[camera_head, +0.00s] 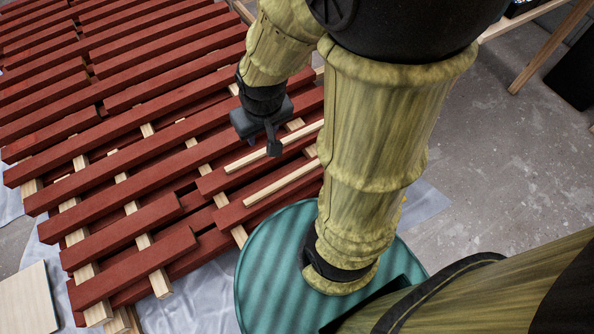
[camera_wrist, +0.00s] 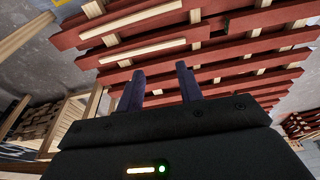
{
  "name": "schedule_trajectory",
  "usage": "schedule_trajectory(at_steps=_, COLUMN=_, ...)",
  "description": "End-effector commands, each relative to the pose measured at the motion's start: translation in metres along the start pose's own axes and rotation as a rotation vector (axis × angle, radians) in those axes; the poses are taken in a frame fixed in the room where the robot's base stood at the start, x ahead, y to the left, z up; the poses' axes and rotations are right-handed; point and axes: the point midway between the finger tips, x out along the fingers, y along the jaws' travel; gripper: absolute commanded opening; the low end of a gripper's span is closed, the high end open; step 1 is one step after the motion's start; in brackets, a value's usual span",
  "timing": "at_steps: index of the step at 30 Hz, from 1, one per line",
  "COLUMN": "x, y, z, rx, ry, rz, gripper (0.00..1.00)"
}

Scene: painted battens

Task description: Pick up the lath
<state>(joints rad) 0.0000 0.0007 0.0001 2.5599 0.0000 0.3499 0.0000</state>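Two pale, unpainted laths lie on the red battens. In the head view, the upper lath (camera_head: 250,160) is partly hidden behind my gripper (camera_head: 271,140), and the lower lath (camera_head: 283,183) lies nearly parallel to it. The wrist view shows one lath (camera_wrist: 142,50) just beyond my fingertips and another lath (camera_wrist: 130,19) farther up. My gripper (camera_wrist: 160,76) is open, with a clear gap between its two dark fingers and nothing between them. It is close to the upper lath in the head view; I cannot tell whether it touches.
Rows of red battens (camera_head: 110,195) rest on pale wooden bearers (camera_head: 130,205), with grey sheeting (camera_head: 200,305) beneath. My arm covers part of the right side. A pale board (camera_head: 27,300) lies at lower left. Concrete floor (camera_head: 490,150) is open at the right.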

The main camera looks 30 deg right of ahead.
Motion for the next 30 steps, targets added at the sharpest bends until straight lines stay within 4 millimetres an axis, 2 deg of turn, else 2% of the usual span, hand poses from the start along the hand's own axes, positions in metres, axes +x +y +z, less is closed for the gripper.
schedule_trajectory(at_steps=1, x=0.000, y=0.000, z=0.000, rx=0.000, ry=0.000, rz=0.000, gripper=0.36)
schedule_trajectory(at_steps=4, x=0.001, y=0.000, z=0.000, rx=0.005, ry=-0.004, rz=-0.001, gripper=0.55)
schedule_trajectory(at_steps=8, x=0.012, y=-0.003, z=-0.002, rx=0.055, ry=-0.040, rz=-0.002, gripper=0.55)
schedule_trajectory(at_steps=11, x=0.029, y=-0.006, z=-0.005, rx=0.145, ry=-0.100, rz=0.004, gripper=0.55)
schedule_trajectory(at_steps=17, x=0.081, y=-0.020, z=-0.008, rx=0.392, ry=-0.258, rz=0.088, gripper=0.55)
schedule_trajectory(at_steps=21, x=0.118, y=-0.027, z=-0.006, rx=0.566, ry=-0.339, rz=0.205, gripper=0.55)
schedule_trajectory(at_steps=30, x=0.194, y=-0.033, z=0.001, rx=0.902, ry=-0.350, rz=0.552, gripper=0.55)
